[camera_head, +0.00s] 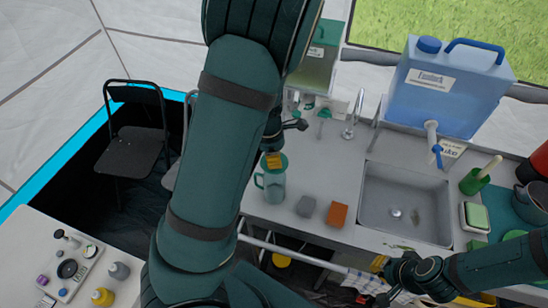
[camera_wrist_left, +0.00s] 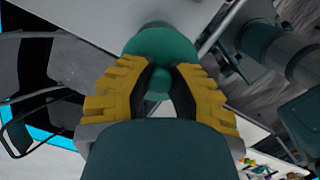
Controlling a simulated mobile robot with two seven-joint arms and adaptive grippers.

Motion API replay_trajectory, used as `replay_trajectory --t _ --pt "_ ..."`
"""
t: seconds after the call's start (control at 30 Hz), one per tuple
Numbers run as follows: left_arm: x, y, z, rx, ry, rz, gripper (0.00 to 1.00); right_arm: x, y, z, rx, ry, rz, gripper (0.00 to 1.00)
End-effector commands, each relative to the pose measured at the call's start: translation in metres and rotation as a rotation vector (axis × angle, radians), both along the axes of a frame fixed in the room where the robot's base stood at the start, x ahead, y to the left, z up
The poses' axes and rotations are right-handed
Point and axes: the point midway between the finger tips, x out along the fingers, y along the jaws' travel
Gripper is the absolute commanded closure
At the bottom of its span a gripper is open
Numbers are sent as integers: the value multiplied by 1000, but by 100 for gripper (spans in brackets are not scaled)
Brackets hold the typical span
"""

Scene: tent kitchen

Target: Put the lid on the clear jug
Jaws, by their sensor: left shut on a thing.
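The clear jug (camera_head: 272,186) with its teal handle stands on the counter left of the sink. The teal lid (camera_head: 280,160) is at the jug's mouth in the head view; I cannot tell whether it is fully seated. In the left wrist view the lid (camera_wrist_left: 160,45) shows with its round knob between yellow fingers. My left gripper (camera_wrist_left: 160,82) is shut on the lid's knob; in the head view its orange fingertips (camera_head: 273,160) show just above the jug. My right gripper (camera_head: 378,281) is at the counter's front edge, apart from the jug, its fingers apart and empty.
A grey block (camera_head: 305,206) and an orange sponge (camera_head: 338,214) lie right of the jug. The sink (camera_head: 405,200), blue water container (camera_head: 450,90) and green cup (camera_head: 474,181) are further right. A towel (camera_head: 362,281) hangs in front. My left arm hides the counter's left part.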

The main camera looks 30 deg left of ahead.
Motion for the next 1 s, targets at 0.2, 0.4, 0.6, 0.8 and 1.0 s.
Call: replay_trajectory --t 0.2,0.4,0.6,0.8,1.0 --pt "-1 1 -11 0 2 2 100 0 0 -3 0 -1 -1 100" --pt "0 0 -28 -1 0 2 100 0 0 -15 -1 0 -2 100" --pt "0 0 -44 -2 -1 1 100 -1 0 -34 -1 0 -6 100" --pt "0 1 -58 0 0 2 100 0 1 -44 -5 0 -5 100" --pt "0 0 -63 0 0 0 100 0 1 -48 -6 -1 -6 100"
